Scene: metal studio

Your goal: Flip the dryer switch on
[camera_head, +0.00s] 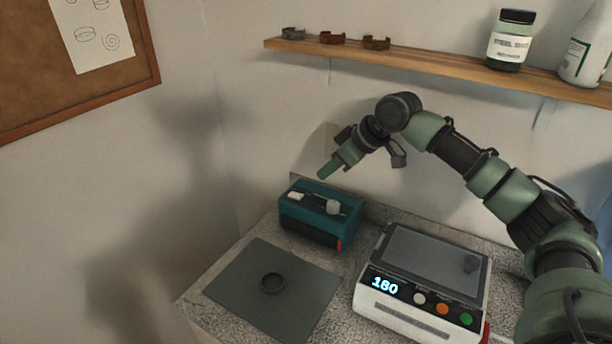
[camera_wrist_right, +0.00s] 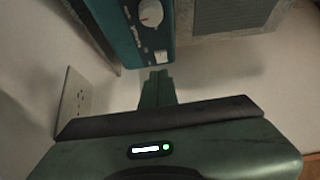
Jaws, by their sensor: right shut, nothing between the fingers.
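A teal box with a slotted top (camera_head: 318,228), which looks like the dryer, stands on the counter against the back wall. Its top carries a small white switch (camera_head: 296,196) and a round pale knob (camera_head: 333,207). My right gripper (camera_head: 324,172) is shut and empty, above and behind the box, pointing down to the left. In the right wrist view, its closed fingers (camera_wrist_right: 157,76) appear just below the white switch (camera_wrist_right: 160,57), with the knob (camera_wrist_right: 150,13) farther up. Contact with the switch is not visible; the head view shows a gap. My left gripper is not in view.
A white device (camera_head: 400,312) with a lit 180 display and coloured buttons stands right of the box. A wooden shelf (camera_head: 440,62) with jars runs above. A wall plate (camera_wrist_right: 75,103) is nearby.

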